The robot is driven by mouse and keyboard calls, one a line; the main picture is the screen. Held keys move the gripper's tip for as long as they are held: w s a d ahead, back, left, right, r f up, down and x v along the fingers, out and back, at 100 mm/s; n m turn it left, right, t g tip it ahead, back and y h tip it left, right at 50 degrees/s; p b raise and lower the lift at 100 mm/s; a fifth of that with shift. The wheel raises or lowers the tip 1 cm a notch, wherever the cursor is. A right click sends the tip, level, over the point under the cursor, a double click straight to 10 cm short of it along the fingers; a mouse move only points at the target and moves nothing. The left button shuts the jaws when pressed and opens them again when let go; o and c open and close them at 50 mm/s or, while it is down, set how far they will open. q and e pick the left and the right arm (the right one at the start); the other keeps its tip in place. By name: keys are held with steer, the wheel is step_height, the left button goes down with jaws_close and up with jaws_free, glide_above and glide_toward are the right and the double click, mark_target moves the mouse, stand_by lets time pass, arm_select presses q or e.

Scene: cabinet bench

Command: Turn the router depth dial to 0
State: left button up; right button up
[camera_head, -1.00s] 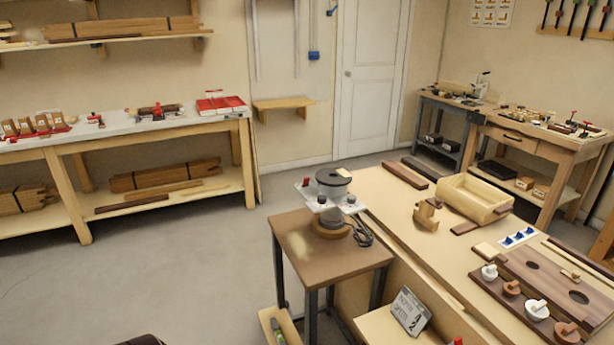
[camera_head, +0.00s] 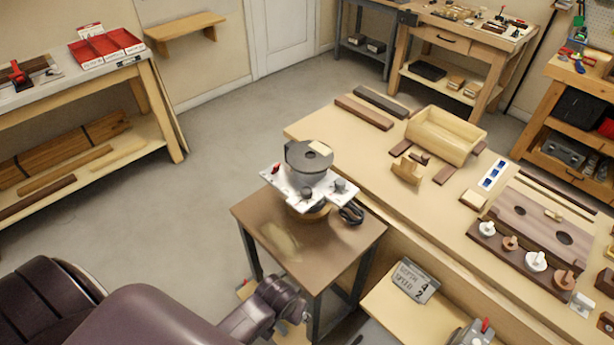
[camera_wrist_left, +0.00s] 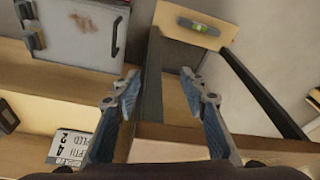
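The router (camera_head: 309,158), a dark grey round body on a white plate (camera_head: 335,198), stands on a small brown table (camera_head: 262,225) in the head view. Small dark knobs (camera_head: 340,186) sit on the plate; I cannot tell which is the depth dial or read its setting. A grey card (camera_head: 414,281) on a low wooden shelf has lettering that seems to include a 4 and a 2; it also shows in the left wrist view (camera_wrist_left: 68,150). My left gripper (camera_wrist_left: 160,92) is open and empty, low beside the table and away from the router. My right gripper is not in view.
The long workbench (camera_head: 330,125) stands right of the table, with a wooden box (camera_head: 445,137) and a row of small knobs. A red-tipped grey device (camera_head: 470,333) sits on the low shelf. Floor left of the table is clear.

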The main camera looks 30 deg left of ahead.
arm_select(q)
steer(key=w+r+p, duration=0.2)
steer(key=w+r, duration=0.1)
steer(key=r, duration=0.7)
step_height(320, 180, up, 21)
steer(key=n+y+p, duration=0.3)
steer(key=n, duration=0.5)
glide_above(307, 191)
steer(key=s+d, duration=0.2)
steer(key=shift+t, duration=0.4)
steer(key=p+x, duration=0.1)
steer(key=x, duration=0.3)
steer(key=shift+a+f, duration=0.25)
steer(key=shift+f, duration=0.05)
steer(key=shift+p+x, duration=0.35)
steer(key=shift+x, duration=0.5)
steer(key=shift+d, duration=0.1)
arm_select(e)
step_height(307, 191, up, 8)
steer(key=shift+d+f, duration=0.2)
arm_select(q)
steer(key=shift+c, duration=0.2)
jaws_close()
